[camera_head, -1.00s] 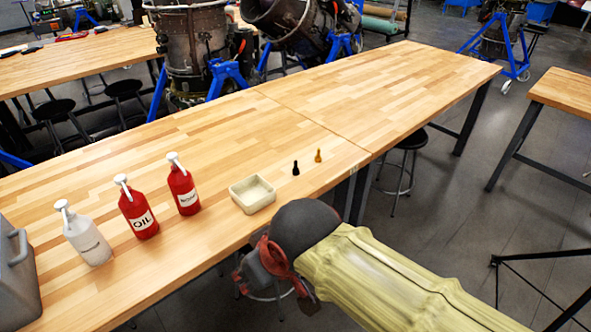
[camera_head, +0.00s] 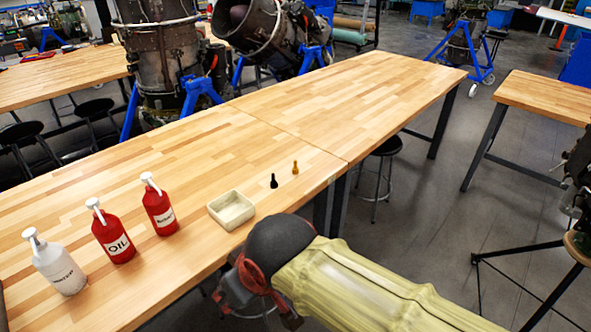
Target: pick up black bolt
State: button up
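The black bolt (camera_head: 273,182) stands upright on the wooden workbench, near its front edge. A gold-brown bolt (camera_head: 295,168) stands just behind and to the right of it. My arm, in a yellow-green sleeve with a dark rounded joint, reaches in from the lower right. My gripper (camera_head: 252,296) is at its end, with dark and red parts, in front of the bench edge. It is nearer the camera than the bolt and apart from it. Its fingers are partly hidden by the arm, so I cannot see whether they are open.
A cream open tray (camera_head: 231,222) sits left of the bolts. Two red bottles (camera_head: 114,240) and a white pump bottle (camera_head: 60,268) stand further left. The workbench (camera_head: 330,112) is clear behind and right of the bolts. A stool (camera_head: 386,147) stands by it; turbines on blue stands are behind.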

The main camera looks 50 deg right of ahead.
aim_at(273, 183)
jog(key=i+l, duration=0.25)
jog(key=l, duration=0.2)
jog(key=i+l, duration=0.3)
jog(key=l, duration=0.15)
jog(key=i+l, duration=0.25)
jog(key=l, duration=0.2)
jog(key=l+z, duration=0.05)
